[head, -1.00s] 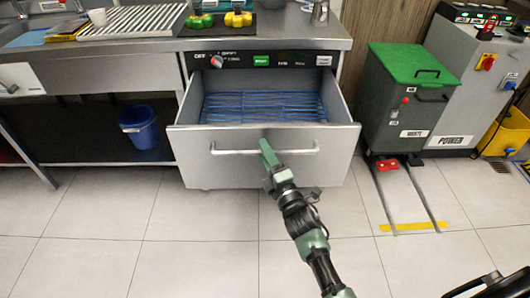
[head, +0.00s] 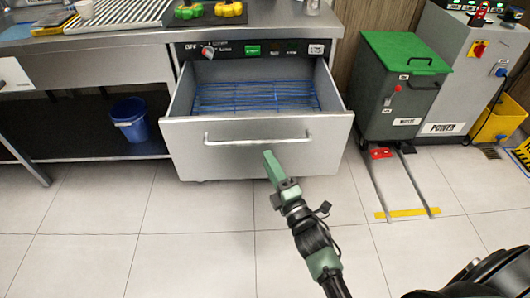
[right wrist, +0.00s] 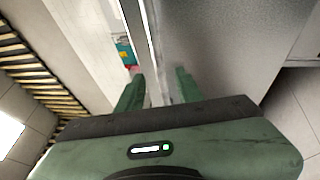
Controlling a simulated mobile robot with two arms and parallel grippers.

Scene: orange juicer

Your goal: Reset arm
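My right gripper (head: 268,160) is just in front of the open metal drawer (head: 190,160), its fingertips a little below the drawer's bar handle (head: 225,142) in the head view. In the right wrist view the two green fingers of the right gripper (right wrist: 160,88) are apart, with nothing clamped between them. A pale metal edge, probably the handle (right wrist: 150,45), runs up the picture beyond the gap. The drawer front (right wrist: 220,50) fills the right part of that view. My left gripper is not in view.
The drawer holds a blue wire rack (head: 255,97). A blue bucket (head: 130,120) stands under the counter (head: 120,52) at left. A green-lidded bin (head: 405,85) and a grey power cabinet (head: 455,85) stand at right. Tiled floor (head: 190,225) in front is clear.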

